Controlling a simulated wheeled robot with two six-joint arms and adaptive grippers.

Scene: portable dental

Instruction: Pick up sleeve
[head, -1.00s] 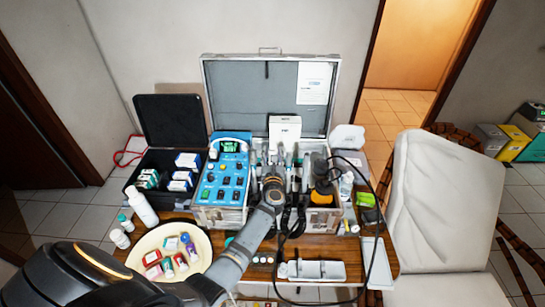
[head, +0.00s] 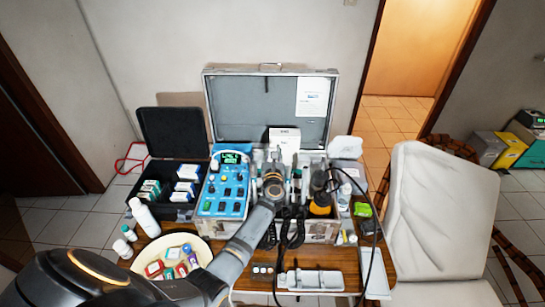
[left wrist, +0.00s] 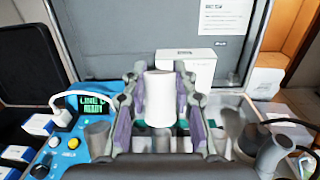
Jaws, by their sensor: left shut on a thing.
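My left gripper (head: 273,178) is over the middle of the open metal case, seen from above and behind in the head view. In the left wrist view its fingers (left wrist: 160,100) are shut on a white, smooth cylinder, which I take to be the sleeve (left wrist: 160,98). The sleeve stands upright between the finger pads. In the head view the sleeve is hidden behind the wrist. My right gripper is not in view.
The case's raised lid (head: 240,100) stands behind, with a white box (head: 284,138) before it. A blue control unit (head: 224,188) is left of the gripper; grey holders and a black-orange handpiece (head: 320,196) with a looping cable are right. A round tray (head: 200,248) sits front left.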

